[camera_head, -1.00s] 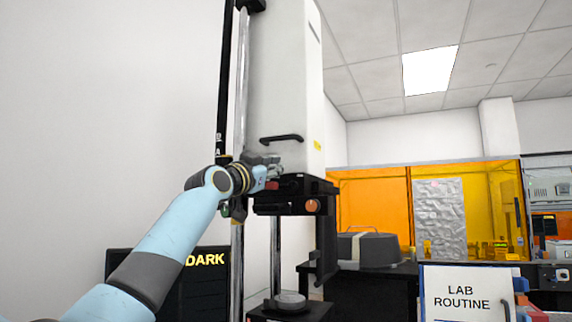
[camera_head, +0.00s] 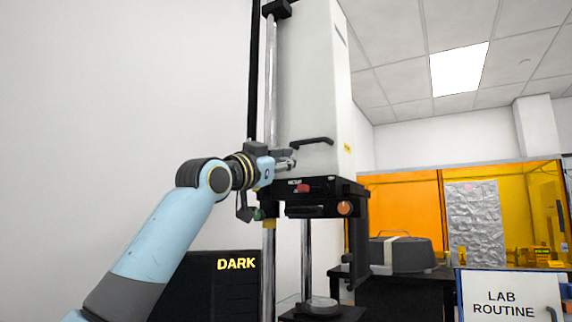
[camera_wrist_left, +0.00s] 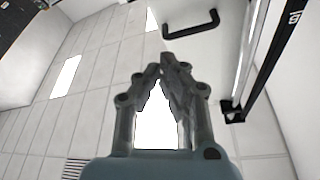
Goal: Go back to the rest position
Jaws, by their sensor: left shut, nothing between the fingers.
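My left arm reaches in from the left in the head view, with its light blue links raised. My left gripper (camera_head: 288,162) is at the front of the tall white interferometer (camera_head: 308,80), just below and left of its black handle (camera_head: 311,141). In the left wrist view the fingers (camera_wrist_left: 163,68) meet at the tips and hold nothing. That view looks up to the ceiling, with the black handle (camera_wrist_left: 190,33) beyond the fingers and apart from them. My right gripper is in neither view.
A black stage with a red switch (camera_head: 303,188) and an orange knob (camera_head: 345,208) sits just below the gripper. A vertical metal post (camera_head: 269,280) stands close by. A black box marked DARK (camera_head: 215,290) is at lower left. The white wall at left leaves free room.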

